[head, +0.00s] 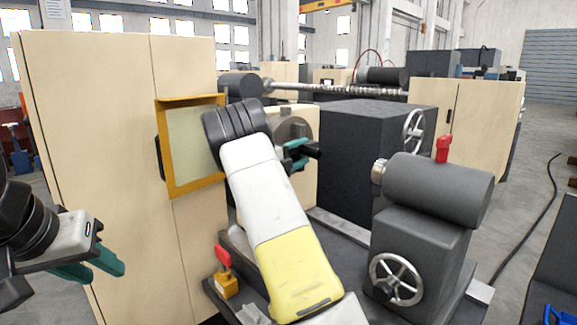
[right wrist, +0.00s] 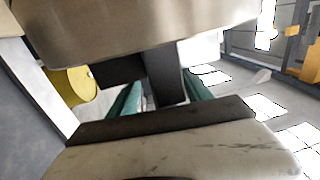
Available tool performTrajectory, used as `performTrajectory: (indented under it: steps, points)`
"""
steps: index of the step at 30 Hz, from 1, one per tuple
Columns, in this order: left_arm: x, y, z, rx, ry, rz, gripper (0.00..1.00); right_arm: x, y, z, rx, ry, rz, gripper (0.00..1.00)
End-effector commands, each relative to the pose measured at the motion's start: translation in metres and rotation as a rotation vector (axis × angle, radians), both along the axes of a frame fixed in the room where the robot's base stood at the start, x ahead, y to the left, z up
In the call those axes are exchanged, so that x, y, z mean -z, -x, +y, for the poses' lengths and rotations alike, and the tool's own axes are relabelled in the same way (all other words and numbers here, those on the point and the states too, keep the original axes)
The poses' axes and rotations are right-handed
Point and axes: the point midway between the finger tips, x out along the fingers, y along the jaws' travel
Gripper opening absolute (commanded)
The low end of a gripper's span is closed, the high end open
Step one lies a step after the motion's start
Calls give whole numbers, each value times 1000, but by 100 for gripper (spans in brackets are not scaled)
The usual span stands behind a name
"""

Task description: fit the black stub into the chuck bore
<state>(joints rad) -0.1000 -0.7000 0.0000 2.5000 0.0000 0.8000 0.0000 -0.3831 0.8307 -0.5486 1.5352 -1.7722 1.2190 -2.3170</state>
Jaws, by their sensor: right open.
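The grey round chuck (head: 291,127) faces right on the cream headstock, partly hidden by my right arm. My right gripper (head: 300,154), with teal fingers, is in front of the chuck. A dark piece, likely the black stub (head: 313,150), shows at its fingers. In the right wrist view the teal fingers stand apart on either side of a dark bar (right wrist: 165,75), which lies under a large grey-brown surface. I cannot see the bore or tell how deep the stub sits. My left gripper (head: 95,268) is open and empty at the far left.
The tailstock (head: 437,190) with its handwheel (head: 396,279) stands to the right. A yellow-framed panel (head: 190,145) is close to my right arm. A red-topped yellow block (head: 225,270) sits low on the machine's front. The bed between chuck and tailstock has free room.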

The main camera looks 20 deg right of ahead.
Motion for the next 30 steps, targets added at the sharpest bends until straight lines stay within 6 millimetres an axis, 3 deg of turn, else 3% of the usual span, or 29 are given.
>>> performTrajectory:
  steps: [5,26,30]
  points:
    - [0,0,0,0,0,0,36,-2,16,-7,2,1,-1,58]
    - [0,0,0,0,0,0,36,-2,137,-57,2,0,-2,58]
    - [0,0,0,0,0,0,36,21,145,-63,51,-47,19,58]
